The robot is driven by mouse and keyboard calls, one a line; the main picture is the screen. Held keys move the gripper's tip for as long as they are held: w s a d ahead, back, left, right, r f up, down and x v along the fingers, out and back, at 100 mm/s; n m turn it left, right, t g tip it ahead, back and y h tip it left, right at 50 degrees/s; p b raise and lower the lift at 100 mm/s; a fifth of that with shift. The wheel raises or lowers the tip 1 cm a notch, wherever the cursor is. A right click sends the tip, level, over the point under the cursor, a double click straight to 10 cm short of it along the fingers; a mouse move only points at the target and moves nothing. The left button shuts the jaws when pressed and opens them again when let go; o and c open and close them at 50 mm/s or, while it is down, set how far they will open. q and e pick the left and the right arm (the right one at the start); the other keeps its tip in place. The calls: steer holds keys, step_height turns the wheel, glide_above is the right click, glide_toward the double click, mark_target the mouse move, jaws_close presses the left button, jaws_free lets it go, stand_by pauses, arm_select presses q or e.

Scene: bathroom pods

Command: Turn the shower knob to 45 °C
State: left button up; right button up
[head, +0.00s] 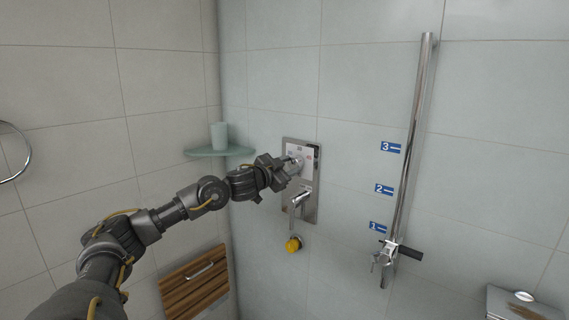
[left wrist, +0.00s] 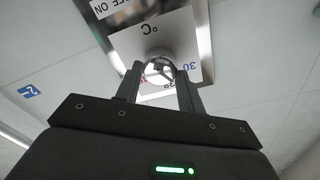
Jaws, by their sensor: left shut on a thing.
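The shower control panel (head: 313,172) is a chrome plate on the tiled wall, with a white temperature dial face (head: 310,152). My left gripper (head: 294,164) reaches it from the left and is shut on the shower knob, which its fingers mostly hide in the head view. In the left wrist view the round chrome knob (left wrist: 158,62) sits between the two fingers. The white face around it bears an upside-down "°C" and a blue "30". I cannot read which temperature the knob is set to. My right gripper is not in view.
Below the knob is a chrome lever (head: 299,200), and under it a yellow round thing (head: 293,245). A glass corner shelf (head: 220,151) holds a cup (head: 218,136). A chrome rail (head: 410,140) with blue number signs stands right. A wooden slatted panel (head: 195,284) is low left.

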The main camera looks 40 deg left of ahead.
arm_select(q)
steer(key=m+b, duration=0.1)
steer(key=m, duration=0.3)
steer(key=shift+m, duration=0.3)
steer(key=m+b, duration=0.1)
steer(key=m, duration=0.3)
steer(key=m+b, duration=0.2)
steer(key=m, duration=0.3)
steer(key=shift+a+r+m+y, duration=0.1)
steer(key=shift+r+m+y, duration=0.05)
steer(key=shift+m+y, duration=0.15)
steer(key=shift+r+m+b, duration=0.2)
steer(key=shift+m+b, duration=0.4)
steer(key=shift+m, duration=1.2)
steer(key=shift+a+r, duration=0.1)
steer(key=o, duration=0.7)
steer(key=shift+o, duration=1.4)
steer(key=shift+f, duration=0.25)
